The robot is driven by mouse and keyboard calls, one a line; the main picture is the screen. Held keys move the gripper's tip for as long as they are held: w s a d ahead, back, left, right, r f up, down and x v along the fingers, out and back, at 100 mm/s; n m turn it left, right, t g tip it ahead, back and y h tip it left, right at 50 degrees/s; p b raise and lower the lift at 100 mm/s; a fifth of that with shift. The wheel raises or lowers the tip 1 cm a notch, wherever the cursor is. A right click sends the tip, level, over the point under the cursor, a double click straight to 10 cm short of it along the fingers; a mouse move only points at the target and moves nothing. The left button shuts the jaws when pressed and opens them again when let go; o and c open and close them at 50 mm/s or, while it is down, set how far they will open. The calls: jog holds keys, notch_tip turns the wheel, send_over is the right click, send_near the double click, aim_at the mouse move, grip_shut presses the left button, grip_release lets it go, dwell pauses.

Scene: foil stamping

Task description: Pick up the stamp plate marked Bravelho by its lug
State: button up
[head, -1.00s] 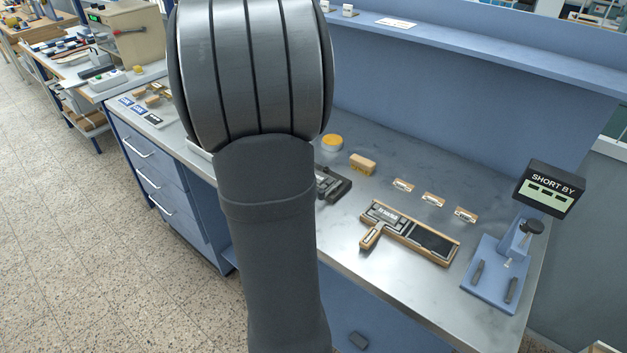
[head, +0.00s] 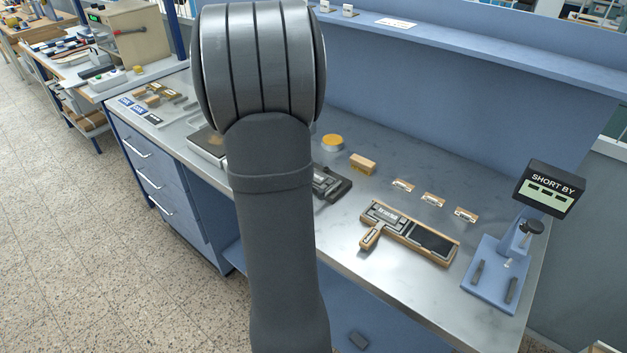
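Three small copper-coloured pieces with pale labels, possibly stamp plates, lie in a slanting row on the metal bench: the left one (head: 403,185), the middle one (head: 433,199) and the right one (head: 466,215). Their markings are too small to read, so I cannot tell which is Bravelho. Several brass-coloured pieces (head: 153,98) also lie at the bench's far left end, unreadable too. My gripper is not in view. Only my dark arm shows, upright in front of the left half of the bench, hiding part of the bench top.
A wood-framed holder (head: 436,241) with a handle and dark lettered block lies in front of the row. A wooden block (head: 362,164), a yellow-topped round tin (head: 332,143) and a dark device (head: 331,184) stand left.

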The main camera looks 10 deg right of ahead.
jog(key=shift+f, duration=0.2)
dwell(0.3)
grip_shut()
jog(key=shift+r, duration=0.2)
